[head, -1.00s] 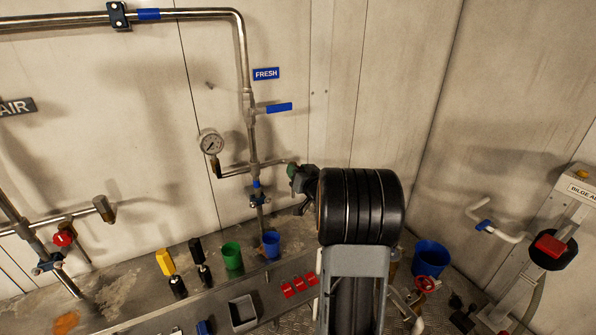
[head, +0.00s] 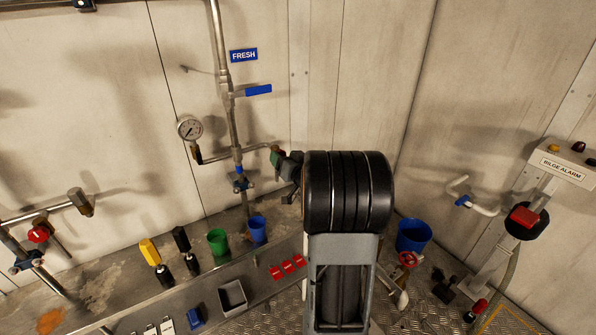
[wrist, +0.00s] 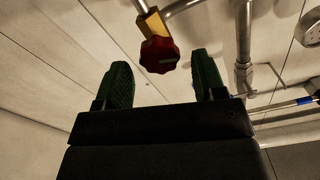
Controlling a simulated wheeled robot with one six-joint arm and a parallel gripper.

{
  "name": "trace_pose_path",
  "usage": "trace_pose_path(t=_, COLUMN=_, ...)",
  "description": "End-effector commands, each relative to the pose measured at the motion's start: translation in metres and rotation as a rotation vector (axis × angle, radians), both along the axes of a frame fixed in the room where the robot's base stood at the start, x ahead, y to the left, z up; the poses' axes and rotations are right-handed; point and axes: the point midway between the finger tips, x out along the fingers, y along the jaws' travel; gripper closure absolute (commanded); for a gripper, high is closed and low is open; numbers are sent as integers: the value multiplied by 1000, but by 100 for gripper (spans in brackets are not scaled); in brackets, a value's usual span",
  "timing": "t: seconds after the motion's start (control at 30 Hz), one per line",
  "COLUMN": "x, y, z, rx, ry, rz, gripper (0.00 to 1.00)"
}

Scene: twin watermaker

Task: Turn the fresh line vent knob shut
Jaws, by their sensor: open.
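The vent knob (wrist: 159,54) is red and lobed, on a brass-yellow stem at the end of a pipe, in the upper middle of the wrist view. My gripper (wrist: 161,70) is open, with one green-padded finger on each side below the knob. The knob sits at or just beyond the fingertips; nothing is held between them. In the head view my gripper (head: 277,157) is at the right end of the side branch of the fresh line (head: 232,120). There the knob is hidden by the gripper and arm.
A blue FRESH sign (head: 244,55), a blue lever (head: 258,90) and a pressure gauge (head: 190,128) are near the branch. Below, a metal bench (head: 200,287) holds green (head: 217,241) and blue (head: 257,229) cups. A bilge alarm post (head: 535,190) stands at right.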

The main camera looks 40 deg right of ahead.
Motion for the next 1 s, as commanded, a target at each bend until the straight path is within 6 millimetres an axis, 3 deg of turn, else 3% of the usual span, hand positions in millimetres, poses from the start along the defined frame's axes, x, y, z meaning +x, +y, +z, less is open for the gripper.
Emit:
trace_pose_path(t=0.2, x=-47, y=5, z=0, rx=-1, ry=-2, rz=-4, gripper=36)
trace_pose_path(t=0.5, x=-94, y=12, z=0, rx=0, ry=-2, rz=-3, gripper=36)
trace_pose_path(t=0.7, x=-108, y=15, z=0, rx=0, ry=-2, rz=-1, gripper=36)
trace_pose_path(t=1.0, x=-109, y=15, z=0, rx=0, ry=-2, rz=2, gripper=36)
